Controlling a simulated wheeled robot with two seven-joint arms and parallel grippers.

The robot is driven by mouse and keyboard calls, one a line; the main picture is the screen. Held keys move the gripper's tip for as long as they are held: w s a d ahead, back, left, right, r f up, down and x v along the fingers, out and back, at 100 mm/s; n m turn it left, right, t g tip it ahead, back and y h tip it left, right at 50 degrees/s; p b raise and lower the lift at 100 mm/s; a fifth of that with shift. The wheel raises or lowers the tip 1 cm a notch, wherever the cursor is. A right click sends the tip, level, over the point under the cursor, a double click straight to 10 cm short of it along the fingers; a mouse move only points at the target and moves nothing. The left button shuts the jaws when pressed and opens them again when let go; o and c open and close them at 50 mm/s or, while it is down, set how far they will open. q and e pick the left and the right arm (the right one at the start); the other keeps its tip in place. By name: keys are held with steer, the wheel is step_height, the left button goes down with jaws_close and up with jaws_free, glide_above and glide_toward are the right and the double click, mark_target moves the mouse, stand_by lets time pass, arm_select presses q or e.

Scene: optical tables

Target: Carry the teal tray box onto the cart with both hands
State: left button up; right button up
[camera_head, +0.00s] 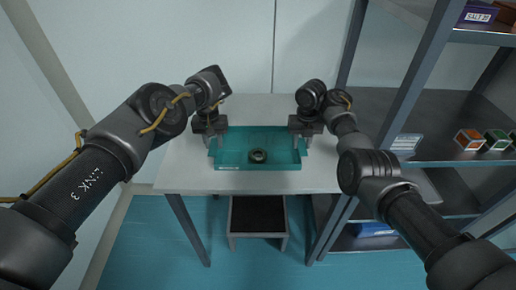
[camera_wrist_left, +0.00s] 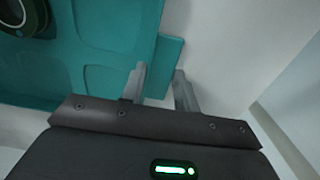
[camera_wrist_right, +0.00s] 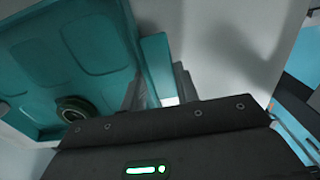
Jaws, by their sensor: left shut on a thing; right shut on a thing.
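The teal tray box (camera_head: 232,158) sits on or just above a white-topped table (camera_head: 180,178); I cannot tell which. A dark round object (camera_head: 258,156) lies in it, and it also shows in the left wrist view (camera_wrist_left: 22,16) and the right wrist view (camera_wrist_right: 72,108). My left gripper (camera_head: 211,143) is shut on the tray's left side, with its fingers (camera_wrist_left: 160,88) at the teal edge. My right gripper (camera_head: 304,138) is shut on the right side, with its fingers (camera_wrist_right: 160,88) around the teal edge there. No cart can be clearly made out.
A grey metal shelf rack (camera_head: 440,125) stands at the right with several small boxes (camera_head: 468,139) on it. A low dark-topped stand (camera_head: 258,218) is under the table. A pale wall (camera_head: 180,45) is close behind the table. The teal floor in front is clear.

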arm_select(q)
steer(key=shift+r, duration=0.15)
arm_select(e)
steer(key=shift+r, duration=0.15)
